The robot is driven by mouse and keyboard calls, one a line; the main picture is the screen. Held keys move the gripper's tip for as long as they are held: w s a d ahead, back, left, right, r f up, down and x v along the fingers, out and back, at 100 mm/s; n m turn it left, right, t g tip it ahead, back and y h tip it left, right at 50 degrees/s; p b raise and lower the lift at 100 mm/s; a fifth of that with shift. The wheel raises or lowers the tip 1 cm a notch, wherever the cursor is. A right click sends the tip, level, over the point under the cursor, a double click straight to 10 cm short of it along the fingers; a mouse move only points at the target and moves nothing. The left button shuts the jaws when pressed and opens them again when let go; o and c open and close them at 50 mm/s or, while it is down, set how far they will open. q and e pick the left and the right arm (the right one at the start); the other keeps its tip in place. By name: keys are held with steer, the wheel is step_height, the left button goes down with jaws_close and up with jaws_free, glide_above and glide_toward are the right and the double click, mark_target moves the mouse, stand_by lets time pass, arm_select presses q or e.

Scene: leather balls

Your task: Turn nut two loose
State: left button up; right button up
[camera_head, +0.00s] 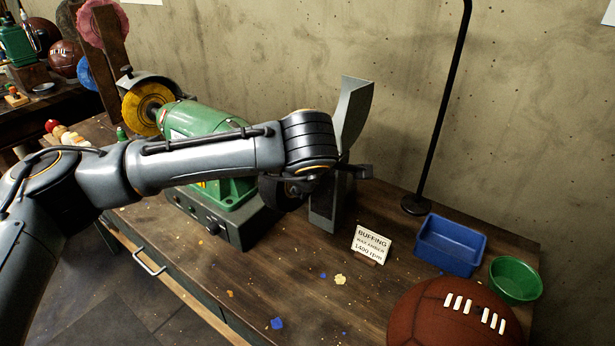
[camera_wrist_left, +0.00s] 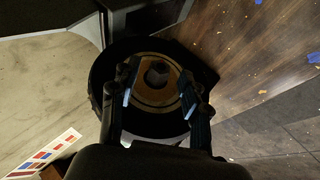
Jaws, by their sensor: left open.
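A green bench buffing machine (camera_head: 215,125) stands on the wooden bench, with a yellow wheel (camera_head: 148,107) on its left end. In the left wrist view, a dark nut (camera_wrist_left: 157,73) sits at the centre of a brass-coloured round flange (camera_wrist_left: 153,102) inside a dark round housing. My left gripper (camera_wrist_left: 158,86) is open, with one blue-padded finger on each side of the nut. I cannot tell how far the fingertips are from the flange. In the head view my left arm hides the machine's right end and this nut. My right gripper is in neither view.
A grey metal guard (camera_head: 352,112) rises beside my wrist. A buffing sign (camera_head: 371,245), a blue bin (camera_head: 450,245), a green bowl (camera_head: 515,279) and a brown leather ball (camera_head: 455,315) occupy the bench's right side. A black lamp post (camera_head: 440,110) stands behind. The front middle of the bench holds only scraps.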

arm_select(q)
steer(key=v, duration=1)
steer(key=shift+s+r, duration=0.3)
